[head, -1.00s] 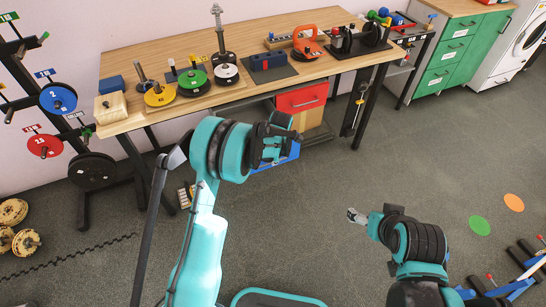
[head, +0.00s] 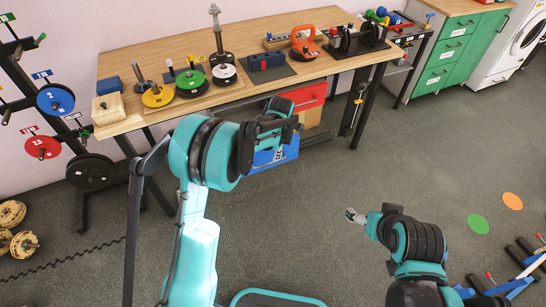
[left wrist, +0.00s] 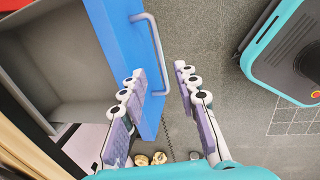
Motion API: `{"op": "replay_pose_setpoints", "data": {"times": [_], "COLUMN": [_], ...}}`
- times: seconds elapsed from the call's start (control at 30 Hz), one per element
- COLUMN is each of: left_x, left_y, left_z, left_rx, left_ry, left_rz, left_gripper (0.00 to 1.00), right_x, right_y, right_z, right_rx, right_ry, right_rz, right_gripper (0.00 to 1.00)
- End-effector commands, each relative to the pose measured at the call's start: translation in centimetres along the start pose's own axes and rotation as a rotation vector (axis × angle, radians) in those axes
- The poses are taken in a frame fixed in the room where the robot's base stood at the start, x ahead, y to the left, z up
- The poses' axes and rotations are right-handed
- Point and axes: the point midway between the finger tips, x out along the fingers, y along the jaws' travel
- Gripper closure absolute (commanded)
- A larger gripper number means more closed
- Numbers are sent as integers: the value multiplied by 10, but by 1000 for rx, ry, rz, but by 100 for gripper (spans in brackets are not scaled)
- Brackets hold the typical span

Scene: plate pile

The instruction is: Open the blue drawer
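The blue drawer (head: 272,158) is below the workbench, under the red drawer, partly hidden by my left arm in the head view. In the left wrist view its blue front (left wrist: 128,40) stands out from the cabinet and the grey inside shows behind it. A pale bar handle (left wrist: 155,50) is on that front. My left gripper (head: 272,126) is over the drawer; in the left wrist view its fingers (left wrist: 161,78) are apart, with the handle between and beyond them. Contact is not clear. My right gripper (head: 355,216) is over the floor, away from the drawer; its fingers are too small to judge.
The red drawer (head: 304,97) sits above the blue one, close to my left gripper. The workbench (head: 140,62) carries weights and tools. A rack of plates (head: 56,99) stands at left. The floor (head: 310,210) between my arms is clear.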

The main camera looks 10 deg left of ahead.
Motion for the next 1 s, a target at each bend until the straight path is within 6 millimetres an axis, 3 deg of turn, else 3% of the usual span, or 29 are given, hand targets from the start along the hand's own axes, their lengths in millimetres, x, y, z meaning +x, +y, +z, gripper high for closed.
{"op": "replay_pose_setpoints", "data": {"times": [0.1, 0.3, 0.87, 1.0], "left_x": [-24, -45, -49, -64], "left_y": [0, 0, 0, -2], "left_z": [0, 0, 0, -8], "left_rx": [0, 0, 1, 74], "left_ry": [0, 0, 0, -14], "left_rz": [0, 0, 0, 11], "left_gripper": [69, 69, 69, 69], "right_x": [0, 0, 0, 0], "right_y": [0, 0, 0, 0], "right_z": [0, 0, 0, 0], "right_rx": [0, 0, 0, 0], "right_ry": [0, 0, 0, 0], "right_rz": [0, 0, 0, 0], "right_gripper": [20, 20, 20, 20]}}
